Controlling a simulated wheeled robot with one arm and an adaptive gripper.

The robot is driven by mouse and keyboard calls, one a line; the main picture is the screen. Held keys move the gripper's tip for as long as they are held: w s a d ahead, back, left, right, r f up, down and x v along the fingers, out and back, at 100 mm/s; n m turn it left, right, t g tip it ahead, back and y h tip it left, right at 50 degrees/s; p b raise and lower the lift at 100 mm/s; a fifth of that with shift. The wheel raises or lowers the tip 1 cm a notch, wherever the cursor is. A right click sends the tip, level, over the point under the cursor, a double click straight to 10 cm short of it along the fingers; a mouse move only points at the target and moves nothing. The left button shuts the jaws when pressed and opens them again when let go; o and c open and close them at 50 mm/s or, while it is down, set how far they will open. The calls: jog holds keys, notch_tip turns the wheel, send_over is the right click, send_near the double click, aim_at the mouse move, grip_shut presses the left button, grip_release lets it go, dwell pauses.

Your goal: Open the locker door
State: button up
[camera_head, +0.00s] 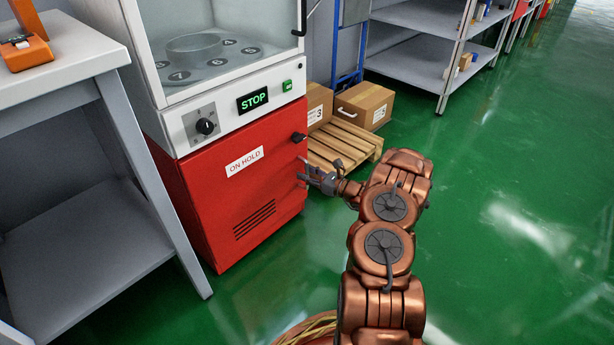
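The red locker door (225,195) with an "ON HOLD" label is the lower front of the white cabinet, and it looks shut. A small black handle (299,137) sits at its upper right edge. My gripper (303,170) is just below that handle, beside the door's right edge, with its fingers pointing left toward the door. The fingers look spread apart with nothing between them. Whether a fingertip touches the door cannot be told.
Above the door are a dial (205,127), a green "STOP" display (252,100) and a glazed chamber (215,45). A grey table (85,235) stands close on the left. A wooden pallet (340,146) and cardboard boxes (366,103) lie behind my gripper. Green floor is clear at right.

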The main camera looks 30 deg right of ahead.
jog(key=shift+w, duration=0.1)
grip_shut()
dwell(0.3)
dwell(0.4)
